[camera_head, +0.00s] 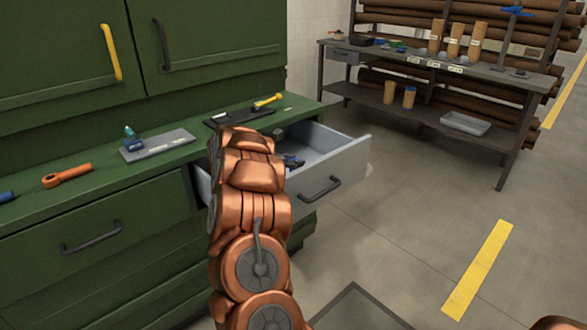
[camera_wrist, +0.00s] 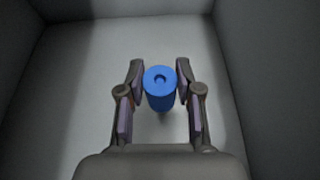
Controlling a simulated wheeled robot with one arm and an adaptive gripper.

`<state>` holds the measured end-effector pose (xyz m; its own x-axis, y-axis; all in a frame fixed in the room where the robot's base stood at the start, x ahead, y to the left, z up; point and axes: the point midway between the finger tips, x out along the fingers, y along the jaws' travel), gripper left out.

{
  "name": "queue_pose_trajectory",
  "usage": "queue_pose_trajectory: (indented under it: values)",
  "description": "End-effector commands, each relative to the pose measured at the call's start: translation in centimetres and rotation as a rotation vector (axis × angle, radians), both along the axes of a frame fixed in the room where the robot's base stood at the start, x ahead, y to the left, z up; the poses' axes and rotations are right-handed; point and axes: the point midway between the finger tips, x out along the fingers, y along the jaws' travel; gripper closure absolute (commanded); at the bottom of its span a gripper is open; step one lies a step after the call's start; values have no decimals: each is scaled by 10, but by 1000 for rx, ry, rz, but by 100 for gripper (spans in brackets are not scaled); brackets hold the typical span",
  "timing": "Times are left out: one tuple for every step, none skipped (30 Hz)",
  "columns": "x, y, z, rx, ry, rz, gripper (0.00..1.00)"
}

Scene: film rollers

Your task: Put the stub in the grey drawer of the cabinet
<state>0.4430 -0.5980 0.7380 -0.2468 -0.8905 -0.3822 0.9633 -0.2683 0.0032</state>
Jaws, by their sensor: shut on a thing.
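The grey drawer (camera_head: 340,165) of the green cabinet is pulled open, and my arm reaches over it. In the wrist view my gripper (camera_wrist: 161,78) is shut on the blue stub (camera_wrist: 160,97), a short cylinder with a round hole in its top. The stub is upright between the two fingers, inside the drawer's pale walls, over its bare floor (camera_wrist: 75,95). I cannot tell whether it touches the floor. In the head view my arm hides much of the drawer's inside; only small dark and bluish parts show there.
The green cabinet top (camera_head: 90,180) holds an orange wrench (camera_head: 67,175), a grey plate (camera_head: 158,145) with a small blue item, a dark tray (camera_head: 238,116) and a yellow-handled tool (camera_head: 268,100). A shelf bench (camera_head: 440,65) stands at the back right. Floor right of the drawer is clear.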

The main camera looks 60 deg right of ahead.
Motion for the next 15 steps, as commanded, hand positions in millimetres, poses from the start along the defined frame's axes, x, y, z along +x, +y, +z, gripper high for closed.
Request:
queue_pose_trajectory:
  values:
    - [-1,0,-8,0,4,-1,100]
    - [-1,-1,-12,0,4,-2,100]
    - [-1,-1,-17,0,4,-3,100]
    - [-1,-1,-20,0,3,-2,100]
    - [-1,-1,-22,0,3,-2,100]
    - [0,0,-23,-1,3,-1,100]
    - [0,0,-23,-1,2,-1,100]
    - [0,0,-23,-2,2,-1,100]
    - [0,0,-22,-1,1,-1,100]
    - [0,0,-22,-1,1,-1,100]
    - [0,0,-22,-1,1,-1,100]
    - [0,0,-22,-1,1,-1,100]
    - [0,0,-23,-1,1,-1,100]
    - [0,0,-23,-1,1,-1,100]
    - [0,0,-24,-1,1,-1,100]
